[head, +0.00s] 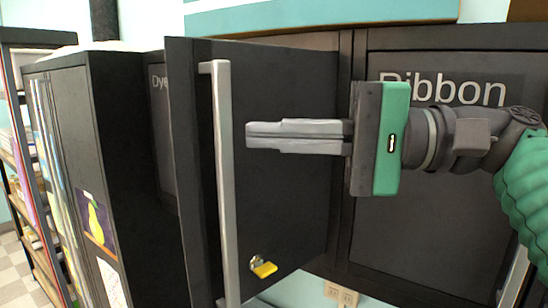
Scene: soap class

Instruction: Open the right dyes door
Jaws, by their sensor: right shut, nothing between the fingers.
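The black right dyes door (285,190) stands swung out toward me. Its free edge is at the left, and its far side meets the cabinet frame beside the Ribbon door. A long silver vertical handle (225,185) is on the face I see, near the free edge. My right gripper (250,135) comes in from the right with its fingers together and empty. The fingers lie in front of this face, pointing left, with their tips short of the handle. I cannot tell whether they touch the door. My left gripper is out of view.
A yellow padlock (263,267) is low on the open door. Another door with a partly hidden "Dye" label (159,82) shows behind it. The Ribbon door (440,215) is at the right. A dark cabinet (125,150) and shelves (25,165) stand at the left.

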